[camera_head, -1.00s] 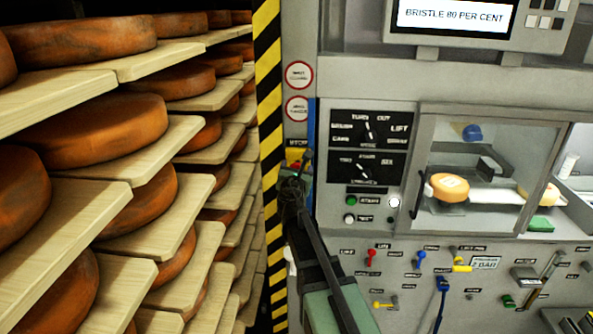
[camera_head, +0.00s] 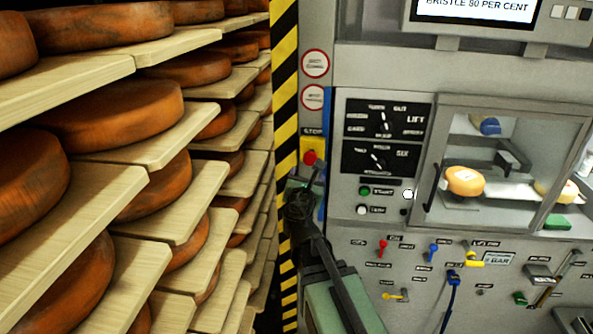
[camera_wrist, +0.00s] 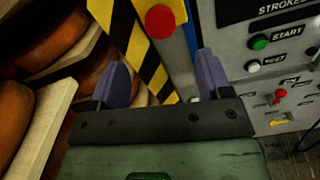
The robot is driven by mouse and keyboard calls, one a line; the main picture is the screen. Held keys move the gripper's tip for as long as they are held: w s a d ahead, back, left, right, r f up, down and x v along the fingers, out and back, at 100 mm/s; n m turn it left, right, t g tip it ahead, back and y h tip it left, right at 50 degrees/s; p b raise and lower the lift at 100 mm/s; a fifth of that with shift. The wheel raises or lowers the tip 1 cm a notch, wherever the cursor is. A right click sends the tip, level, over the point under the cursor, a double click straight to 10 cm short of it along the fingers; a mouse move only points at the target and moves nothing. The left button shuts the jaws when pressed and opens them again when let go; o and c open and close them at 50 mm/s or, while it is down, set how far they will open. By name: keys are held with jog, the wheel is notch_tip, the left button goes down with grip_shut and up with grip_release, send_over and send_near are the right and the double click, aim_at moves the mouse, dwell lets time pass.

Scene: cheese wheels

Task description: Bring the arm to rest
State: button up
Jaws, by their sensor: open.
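My gripper (camera_wrist: 161,62) is open in the wrist view, its two purple fingers apart with nothing between them. Beyond them are the red stop button (camera_wrist: 160,21) and the striped post (camera_wrist: 140,50). In the head view my gripper (camera_head: 316,178) is small and dark, just below the red stop button (camera_head: 310,158) on its yellow box (camera_head: 314,147). It appears apart from the button, though the exact gap cannot be told. My green arm link reaches up from the bottom edge. Finger details are hard to make out in the head view.
Wooden shelves (camera_head: 85,238) with orange cheese wheels (camera_head: 110,112) fill the left, close to the striped post (camera_head: 284,80). The grey machine panel (camera_head: 350,240) with dials, buttons and coloured levers stands right. A cheese (camera_head: 464,181) sits behind its window.

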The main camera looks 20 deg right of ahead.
jog(key=s+f+m+g, duration=1)
jog(key=f+m+g, duration=0.15)
jog(key=m, duration=1.05)
jog(key=s+a+f+m+g+y+b, duration=0.1)
jog(key=s+a+f+m+g+y, duration=0.1)
jog(key=s+a+f+y, duration=0.2)
jog(key=s+a+f+m+g+y+b, duration=0.1)
jog(key=s+a+f+m+g+y, duration=0.1)
jog(key=a, duration=0.9)
jog(key=s+f+m+y, duration=0.1)
jog(key=s+y, duration=0.1)
jog(key=y, duration=0.1)
jog(key=shift+f+m, duration=0.3)
jog(key=shift+f, duration=0.1)
dwell(0.7)
